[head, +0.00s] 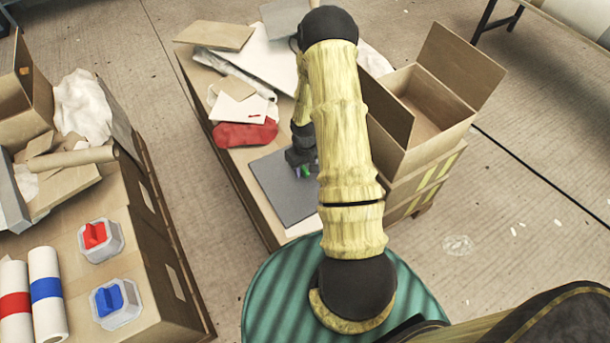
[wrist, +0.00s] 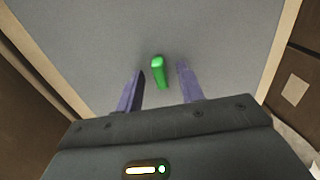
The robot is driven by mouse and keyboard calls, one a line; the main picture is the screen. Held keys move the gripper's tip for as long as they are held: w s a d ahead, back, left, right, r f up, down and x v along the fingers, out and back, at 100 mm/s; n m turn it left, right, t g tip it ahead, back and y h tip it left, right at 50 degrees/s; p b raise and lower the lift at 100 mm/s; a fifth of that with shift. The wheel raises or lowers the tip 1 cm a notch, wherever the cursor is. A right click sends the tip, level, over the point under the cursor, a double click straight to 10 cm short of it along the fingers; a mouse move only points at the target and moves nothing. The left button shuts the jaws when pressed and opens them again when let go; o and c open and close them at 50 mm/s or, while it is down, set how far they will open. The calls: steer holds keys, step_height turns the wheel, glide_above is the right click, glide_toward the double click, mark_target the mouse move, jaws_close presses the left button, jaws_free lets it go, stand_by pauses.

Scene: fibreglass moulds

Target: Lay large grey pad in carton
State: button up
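The large grey pad (head: 281,195) lies flat on the cardboard-topped stack in the middle of the head view. It fills most of the wrist view (wrist: 215,50) and has a small green grip (wrist: 158,70) standing on it. My gripper (head: 303,168) is above the pad, its view partly blocked by my arm. In the wrist view its two purple fingers (wrist: 161,85) are apart, one on each side of the green grip, with gaps between. An open carton (head: 425,125) with raised flaps stands to the right, its near left part behind my arm.
A red cloth item (head: 245,134), white sheets (head: 238,109) and cardboard pieces (head: 215,36) lie beyond the pad. A teal drum (head: 270,315) is in front. A left bench holds containers with red (head: 95,235) and blue (head: 109,300) handles.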

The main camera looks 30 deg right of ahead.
mark_target(305, 169)
stand_by(0.3)
jaws_close()
steer(key=shift+r, duration=0.1)
step_height(305, 169, up, 10)
steer(key=p, duration=0.1)
steer(key=shift+p, duration=0.35)
stand_by(0.5)
